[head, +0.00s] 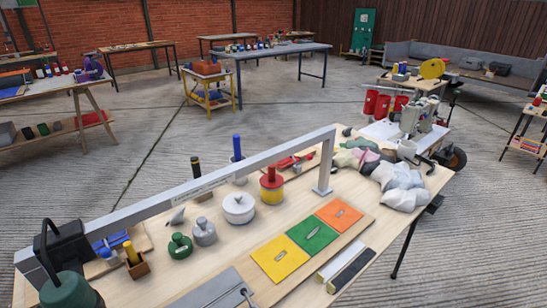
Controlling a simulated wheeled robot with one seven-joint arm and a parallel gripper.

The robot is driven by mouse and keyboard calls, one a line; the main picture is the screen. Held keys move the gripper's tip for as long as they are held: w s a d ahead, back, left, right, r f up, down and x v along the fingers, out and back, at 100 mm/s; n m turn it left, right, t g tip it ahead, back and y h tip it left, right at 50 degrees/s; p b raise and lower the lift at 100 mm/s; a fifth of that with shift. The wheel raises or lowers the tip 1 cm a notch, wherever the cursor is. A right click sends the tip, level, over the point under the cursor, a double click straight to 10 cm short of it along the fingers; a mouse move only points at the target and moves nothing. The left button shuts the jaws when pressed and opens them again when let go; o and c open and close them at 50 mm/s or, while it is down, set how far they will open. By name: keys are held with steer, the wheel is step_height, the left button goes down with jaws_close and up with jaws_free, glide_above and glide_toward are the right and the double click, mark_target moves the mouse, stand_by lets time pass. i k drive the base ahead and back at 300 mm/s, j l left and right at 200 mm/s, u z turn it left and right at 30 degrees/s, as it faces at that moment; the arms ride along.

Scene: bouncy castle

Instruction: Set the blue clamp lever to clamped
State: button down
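A blue upright handle (237,146) stands behind the long grey bar on the wooden table (345,250). Its lower part is partly hidden by the bar, so I cannot tell whether it is the clamp lever or how it is set. A second blue thing (109,243) lies low at the table's left end, beside a yellow-handled piece (131,253). Its shape is too small to read. My gripper is not in view.
The grey bar (230,178) spans the table on posts. Weights, including a white one (239,208), stand in front. A green-and-black object (68,270) fills the near left corner. Coloured panels (313,233) and pale bags (401,185) lie right.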

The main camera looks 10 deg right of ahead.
mark_target(105, 252)
steer(key=j+u, duration=0.35)
steer(key=j, duration=0.8)
steer(key=j+u, duration=0.35)
steer(key=j, duration=0.75)
steer(key=i, duration=0.05)
